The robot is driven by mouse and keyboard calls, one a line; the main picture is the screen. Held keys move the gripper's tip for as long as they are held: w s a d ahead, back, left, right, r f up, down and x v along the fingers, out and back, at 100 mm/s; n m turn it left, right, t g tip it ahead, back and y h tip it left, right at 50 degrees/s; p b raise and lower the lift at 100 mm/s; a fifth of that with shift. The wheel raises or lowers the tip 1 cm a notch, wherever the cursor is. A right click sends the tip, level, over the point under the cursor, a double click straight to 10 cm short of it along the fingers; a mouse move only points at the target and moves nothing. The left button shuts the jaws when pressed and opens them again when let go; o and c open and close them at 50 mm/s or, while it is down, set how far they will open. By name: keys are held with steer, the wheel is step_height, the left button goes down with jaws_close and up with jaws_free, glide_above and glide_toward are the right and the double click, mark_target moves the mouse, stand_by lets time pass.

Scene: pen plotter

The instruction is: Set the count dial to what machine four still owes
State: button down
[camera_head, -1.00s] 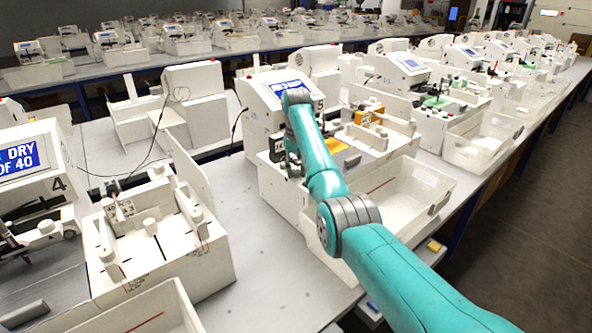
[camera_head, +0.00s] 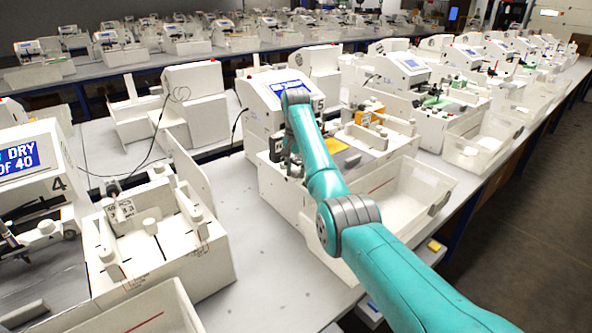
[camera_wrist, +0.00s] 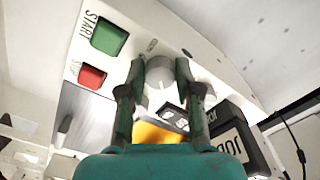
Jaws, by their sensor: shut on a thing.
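In the wrist view, my gripper (camera_wrist: 161,68) is shut on a pale round knob (camera_wrist: 158,79), which looks like the count dial. The knob is on a white sloped panel beside a green START button (camera_wrist: 109,36) and a red button (camera_wrist: 92,76). Any scale around the knob is hidden or too small to read. In the head view, my gripper (camera_head: 294,163) is at the front of the machine marked 5 (camera_head: 262,113). Machine four (camera_head: 45,187) is at the left edge, and its cut-off blue display (camera_head: 20,162) reads "DRY" and "OF 40"; the number before "OF" is out of view.
A black block lettered JOB (camera_wrist: 232,143) is close to the right finger. A white bin (camera_head: 408,190) stands in front of machine 5. Open grey bench (camera_head: 262,270) lies between machines four and 5. More machines line the bench at right.

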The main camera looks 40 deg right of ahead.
steer(key=shift+m, duration=1.7)
steer(key=c, duration=0.8)
jaws_free()
